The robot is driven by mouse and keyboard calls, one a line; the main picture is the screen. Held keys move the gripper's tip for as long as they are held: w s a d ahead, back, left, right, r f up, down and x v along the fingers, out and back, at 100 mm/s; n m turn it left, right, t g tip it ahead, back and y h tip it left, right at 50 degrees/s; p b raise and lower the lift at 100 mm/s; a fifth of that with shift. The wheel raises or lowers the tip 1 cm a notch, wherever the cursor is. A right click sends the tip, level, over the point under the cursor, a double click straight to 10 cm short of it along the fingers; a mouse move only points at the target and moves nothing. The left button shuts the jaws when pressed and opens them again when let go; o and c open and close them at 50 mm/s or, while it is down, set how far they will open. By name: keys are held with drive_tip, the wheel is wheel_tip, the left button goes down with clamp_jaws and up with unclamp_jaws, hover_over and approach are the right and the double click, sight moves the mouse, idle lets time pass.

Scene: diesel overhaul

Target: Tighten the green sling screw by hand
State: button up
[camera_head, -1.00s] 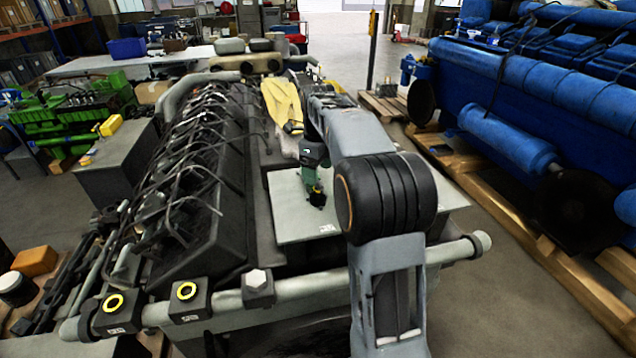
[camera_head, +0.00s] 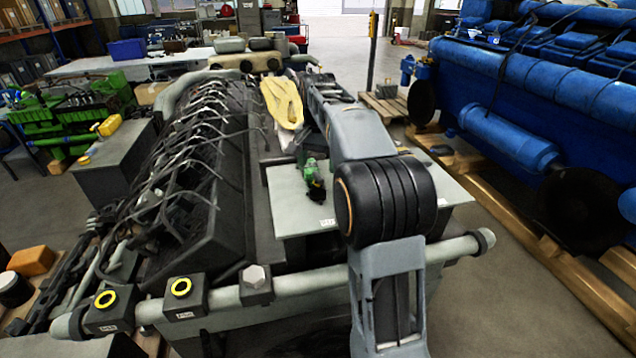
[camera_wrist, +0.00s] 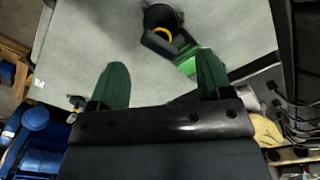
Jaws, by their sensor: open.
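A bright green piece, which looks like the green sling screw (camera_head: 311,168), lies on the pale grey plate (camera_head: 290,215) with a black part at its near end. In the wrist view the green piece (camera_wrist: 187,60) joins a black part with a yellow ring (camera_wrist: 163,32). My gripper (camera_wrist: 161,62) is open, with two dark green fingers spread apart and nothing between them. The green piece appears beyond the fingertips, nearer the right finger. Whether the screw is loose or tight cannot be told.
A dark engine with many bent pipes (camera_head: 190,170) stands left of the plate. A yellow sling-like cloth (camera_head: 283,102) lies behind it. A grey rail (camera_head: 310,283) crosses the front, carrying black blocks with yellow rings (camera_head: 182,288). A large blue engine (camera_head: 540,90) stands right.

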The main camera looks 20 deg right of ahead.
sight(318, 175)
drive_tip(key=shift+r+n+p, duration=0.2)
drive_tip(key=shift+n+p, duration=0.55)
drive_tip(key=shift+n, duration=0.15)
drive_tip(key=n+p, duration=0.2)
drive_tip(key=n, duration=0.4)
drive_tip(key=shift+n, duration=0.5)
wheel_tip(318, 175, down, 5)
drive_tip(key=b, duration=0.3)
drive_tip(key=shift+f+b, duration=0.2)
drive_tip(key=shift+b, duration=0.1)
drive_tip(key=shift+c, duration=0.3)
clamp_jaws()
